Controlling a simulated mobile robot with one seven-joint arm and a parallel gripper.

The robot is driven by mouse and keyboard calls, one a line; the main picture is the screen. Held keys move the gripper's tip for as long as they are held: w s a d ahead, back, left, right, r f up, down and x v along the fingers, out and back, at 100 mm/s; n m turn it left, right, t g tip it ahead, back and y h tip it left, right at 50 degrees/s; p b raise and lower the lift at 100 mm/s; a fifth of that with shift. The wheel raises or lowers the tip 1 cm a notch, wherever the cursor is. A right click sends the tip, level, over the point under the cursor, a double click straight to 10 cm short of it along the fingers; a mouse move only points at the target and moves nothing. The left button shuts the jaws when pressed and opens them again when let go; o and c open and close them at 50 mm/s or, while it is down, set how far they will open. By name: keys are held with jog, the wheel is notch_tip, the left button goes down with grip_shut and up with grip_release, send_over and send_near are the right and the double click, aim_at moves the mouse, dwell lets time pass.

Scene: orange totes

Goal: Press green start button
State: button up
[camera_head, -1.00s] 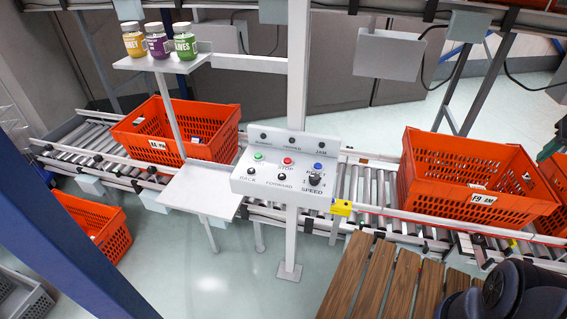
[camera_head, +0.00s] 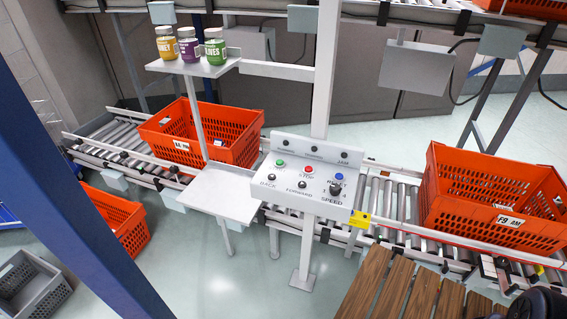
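The control panel (camera_head: 303,184) is a white box on a post in the middle of the head view, in front of the roller conveyor. The green start button (camera_head: 281,163) is at the left of its upper row. A red stop button (camera_head: 308,169) and a blue reset button (camera_head: 338,176) are to its right. Black knobs sit below, with labels such as BACK, FORWARD and SPEED. Nothing covers the green button. My gripper is not visible; a dark part, probably of my arm, shows at the bottom right corner, well away from the panel.
Orange totes stand on the conveyor (camera_head: 386,203) left (camera_head: 203,133) and right (camera_head: 495,204) of the panel. A shelf (camera_head: 193,66) holds three jars. A wooden slatted platform (camera_head: 395,290) is at the lower right. A blue post (camera_head: 85,190) crosses the left side. Floor is clear below the panel.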

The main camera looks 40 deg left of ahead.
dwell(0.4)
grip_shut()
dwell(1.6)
